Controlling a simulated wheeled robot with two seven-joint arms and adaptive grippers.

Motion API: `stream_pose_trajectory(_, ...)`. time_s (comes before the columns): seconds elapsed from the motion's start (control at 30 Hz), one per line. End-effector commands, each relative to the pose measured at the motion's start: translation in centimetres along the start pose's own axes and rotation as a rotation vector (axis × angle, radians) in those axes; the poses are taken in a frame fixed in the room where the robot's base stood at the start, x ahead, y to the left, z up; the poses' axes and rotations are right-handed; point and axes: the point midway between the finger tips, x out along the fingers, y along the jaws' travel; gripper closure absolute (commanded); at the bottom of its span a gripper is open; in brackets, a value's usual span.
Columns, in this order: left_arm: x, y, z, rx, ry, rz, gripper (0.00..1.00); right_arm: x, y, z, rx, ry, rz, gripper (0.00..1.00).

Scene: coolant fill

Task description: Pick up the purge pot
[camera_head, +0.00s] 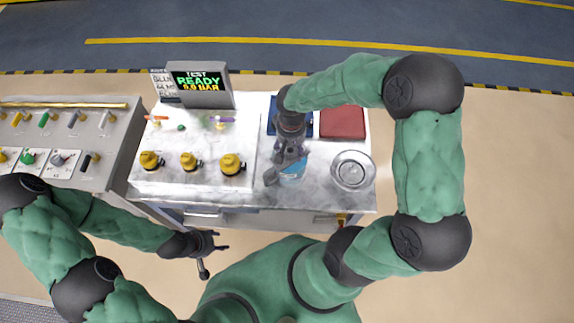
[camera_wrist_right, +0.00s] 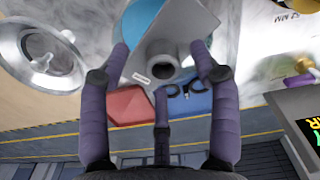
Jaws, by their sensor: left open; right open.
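What I take to be the purge pot is a blue round body with a grey plate and short grey tube (camera_wrist_right: 163,62). In the head view its pale blue body (camera_head: 292,175) is on the white worktop (camera_head: 330,202), partly hidden by my right gripper. My right gripper (camera_head: 288,158) is open, above and close around it. In the right wrist view its fingers (camera_wrist_right: 160,65) lie on either side of the grey part; I cannot tell whether they touch it. My left gripper (camera_head: 221,243) is open and empty, in front of the bench's near edge.
A round metal dish (camera_head: 353,187) stands at right. A red mat (camera_head: 342,122) and blue tray (camera_head: 303,118) lie behind. Several yellow-topped fittings (camera_head: 190,161) and a display (camera_head: 203,84) reading READY are at left. A side panel (camera_head: 75,130) holds coloured tools.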

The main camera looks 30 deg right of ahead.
Motion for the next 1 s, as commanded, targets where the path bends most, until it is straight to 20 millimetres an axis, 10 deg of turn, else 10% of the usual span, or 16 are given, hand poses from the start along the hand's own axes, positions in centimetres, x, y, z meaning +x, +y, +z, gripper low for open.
stream_pose_trajectory(0.47,0.1,0.0,0.0,0.0,0.0,0.0,0.48,2.5,0.0,-0.1,0.0,0.001,0.0,0.37)
stream_pose_trajectory(0.7,0.1,0.0,0.0,0.0,0.0,0.0,0.48,2.5,0.0,-0.1,0.0,0.0,0.0,1.0)
stream_pose_trajectory(1.0,0.1,0.0,0.0,0.0,0.0,0.0,0.48,2.4,0.0,-0.2,0.001,0.002,0.0,1.0)
